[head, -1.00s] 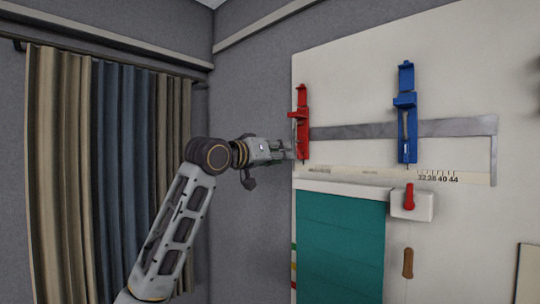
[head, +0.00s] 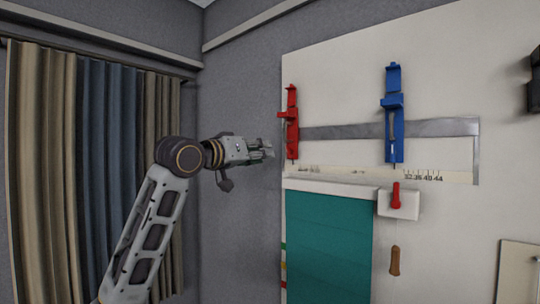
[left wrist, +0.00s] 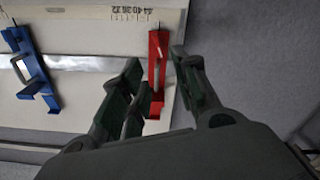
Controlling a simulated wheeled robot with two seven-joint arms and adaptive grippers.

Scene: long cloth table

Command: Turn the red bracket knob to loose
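The red bracket (head: 291,125) is fixed upright at the left edge of the pale board, over the left end of a grey metal bar (head: 350,130). My left gripper (head: 268,150) is just left of the bracket, apart from it in the head view. In the left wrist view the red bracket (left wrist: 157,50) shows in the gap between the spread fingers (left wrist: 156,62), which are empty. I cannot make out the knob clearly. My right gripper is not in view.
A blue bracket (head: 394,115) sits on the bar further right. Below are a printed scale (head: 425,175), a teal blind (head: 328,240), a white box with a red lever (head: 396,197) and a wooden handle (head: 394,262). Curtains (head: 90,170) hang at the left.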

